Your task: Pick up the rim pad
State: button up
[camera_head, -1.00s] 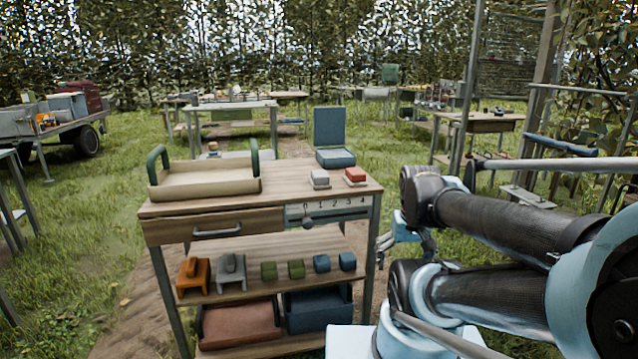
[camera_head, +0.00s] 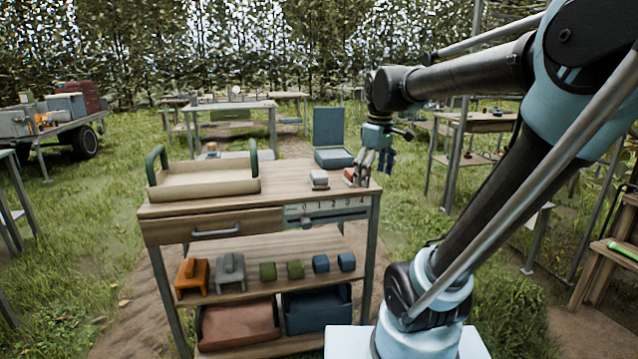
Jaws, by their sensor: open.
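I cannot tell by label which thing is the rim pad. A small red-topped block (camera_head: 349,174) sits at the right end of the wooden workbench top. A similar white-topped block (camera_head: 319,179) sits to its left. My gripper (camera_head: 363,180) points down with open fingers at the red-topped block, partly hiding its right side. I cannot tell whether the fingers touch it. Green blocks (camera_head: 268,271) and blue blocks (camera_head: 320,263) lie on the bench's middle shelf, away from my gripper.
A tray with green handles (camera_head: 205,190) fills the bench's left side. Orange (camera_head: 193,276) and grey (camera_head: 231,271) holders sit on the middle shelf, with red (camera_head: 240,322) and blue (camera_head: 318,310) bins below.

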jog(key=w+a+r+n, duration=0.6)
jog(key=w+a+r, duration=0.2)
jog(key=w+a, duration=0.15)
notch_tip(320, 180, up, 3)
jog(key=n+g, duration=0.1)
jog(key=n, duration=0.4)
send_over(319, 173)
jog(key=f, duration=1.2)
jog(key=shift+w+a, duration=0.15)
jog(key=shift+a, duration=0.05)
jog(key=shift+d+f, duration=0.2)
jog(key=shift+f, duration=2.6)
jog(key=c, duration=1.2)
jog(key=shift+r, duration=0.1)
jog(key=shift+c, duration=0.2)
notch_tip(319, 173, up, 10)
jog(key=shift+f, duration=0.1)
